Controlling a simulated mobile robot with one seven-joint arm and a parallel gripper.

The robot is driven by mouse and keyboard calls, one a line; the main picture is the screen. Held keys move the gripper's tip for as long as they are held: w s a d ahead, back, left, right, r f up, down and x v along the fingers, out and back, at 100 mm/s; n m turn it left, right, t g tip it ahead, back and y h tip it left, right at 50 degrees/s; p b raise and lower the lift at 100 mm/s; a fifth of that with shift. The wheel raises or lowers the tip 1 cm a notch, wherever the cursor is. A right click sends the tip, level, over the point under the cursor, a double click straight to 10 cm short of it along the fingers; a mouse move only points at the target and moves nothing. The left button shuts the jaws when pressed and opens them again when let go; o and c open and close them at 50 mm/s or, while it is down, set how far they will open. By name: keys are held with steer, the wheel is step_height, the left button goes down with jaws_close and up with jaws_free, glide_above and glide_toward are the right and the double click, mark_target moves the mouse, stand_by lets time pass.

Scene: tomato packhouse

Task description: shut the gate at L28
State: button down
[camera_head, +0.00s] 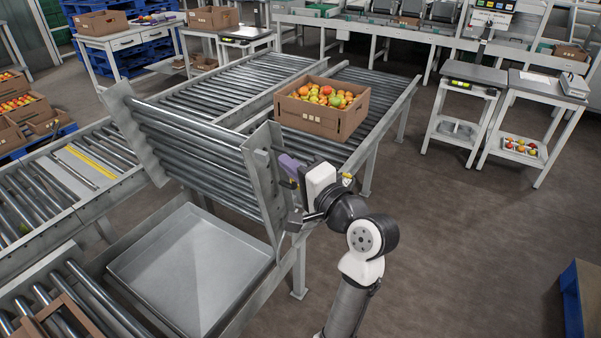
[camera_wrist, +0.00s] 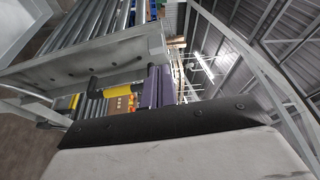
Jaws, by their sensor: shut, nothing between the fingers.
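The gate is a hinged section of rollers (camera_head: 195,150) with grey side plates, in the middle of the head view. It stands raised and tilted over an open gap in the conveyor line, with a metal tray below. In the wrist view its side plate (camera_wrist: 85,68) crosses the upper left, with a black and yellow handle (camera_wrist: 122,90) on it. My gripper (camera_head: 288,165) has purple fingers and is at the near right side plate. In the wrist view the fingers (camera_wrist: 158,86) are shut, empty, close beside the handle; whether they touch it I cannot tell. No L28 label is legible.
A cardboard box of tomatoes (camera_head: 322,119) sits on the rollers just behind the gate. The grey tray (camera_head: 190,265) lies in the gap below. Roller lanes continue at left and behind. Scale tables (camera_head: 465,90) stand at right. The floor at right is mostly free; a blue pallet edge shows.

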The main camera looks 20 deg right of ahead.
mark_target(264, 146)
steer(key=shift+x, duration=2.05)
steer(key=shift+a+f, duration=0.1)
